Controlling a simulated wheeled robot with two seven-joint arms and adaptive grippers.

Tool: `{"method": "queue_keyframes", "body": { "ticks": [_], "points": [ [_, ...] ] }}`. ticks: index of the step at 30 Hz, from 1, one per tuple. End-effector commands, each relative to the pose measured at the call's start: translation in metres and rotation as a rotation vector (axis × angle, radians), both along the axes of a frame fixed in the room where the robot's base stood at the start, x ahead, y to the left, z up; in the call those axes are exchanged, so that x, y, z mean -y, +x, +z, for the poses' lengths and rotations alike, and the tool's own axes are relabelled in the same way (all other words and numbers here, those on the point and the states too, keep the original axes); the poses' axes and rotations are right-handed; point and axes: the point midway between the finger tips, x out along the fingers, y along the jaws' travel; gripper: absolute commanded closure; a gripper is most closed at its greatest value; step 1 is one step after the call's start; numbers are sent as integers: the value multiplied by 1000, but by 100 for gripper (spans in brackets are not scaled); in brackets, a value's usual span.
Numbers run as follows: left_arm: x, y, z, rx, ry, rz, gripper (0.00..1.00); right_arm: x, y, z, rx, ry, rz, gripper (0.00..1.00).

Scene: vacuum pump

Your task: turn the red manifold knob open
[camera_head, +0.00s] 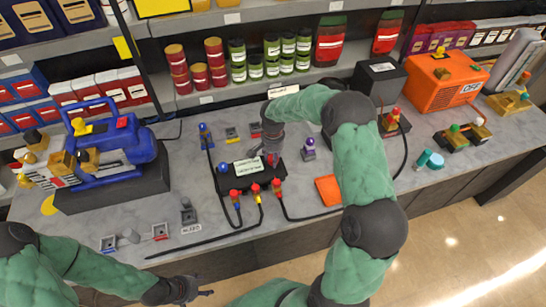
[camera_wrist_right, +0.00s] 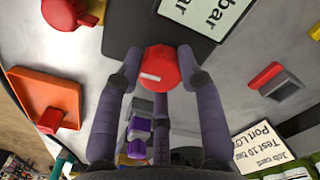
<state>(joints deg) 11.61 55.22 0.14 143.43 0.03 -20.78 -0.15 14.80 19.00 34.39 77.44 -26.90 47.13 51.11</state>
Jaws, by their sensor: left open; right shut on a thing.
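The red manifold knob (camera_wrist_right: 160,68) sits at the edge of the black manifold, between the fingers of my right gripper (camera_wrist_right: 160,72). It has a small white mark on its face. In the head view the black manifold (camera_head: 235,186) lies mid-bench with a white label card on top and a blue knob (camera_head: 222,168) at its left. My right gripper (camera_head: 272,152) reaches down from above at the manifold's right end, shut on the red knob, which it mostly hides there. My left gripper (camera_head: 195,293) is open and empty in front of the bench's front edge.
Hoses with red and yellow fittings (camera_head: 255,189) run from the manifold's front. A blue pump (camera_head: 130,150) stands on the left; an orange case (camera_head: 440,80) stands back right. An orange tray (camera_head: 327,190) and a purple-topped fitting (camera_head: 308,143) lie right of the manifold.

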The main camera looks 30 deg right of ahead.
Motion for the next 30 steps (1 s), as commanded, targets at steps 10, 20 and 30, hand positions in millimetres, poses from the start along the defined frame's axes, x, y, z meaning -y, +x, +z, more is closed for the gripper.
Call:
{"method": "queue_keyframes", "body": {
  "ticks": [10,20,30],
  "points": [
    [0,0,3,0,0,0,44,0,0,0,1,1,270,95],
    [0,0,8,0,0,0,44,0,0,1,1,1,585,95],
    [0,0,15,0,0,0,44,-1,0,1,1,1,908,95]
  ]
}}
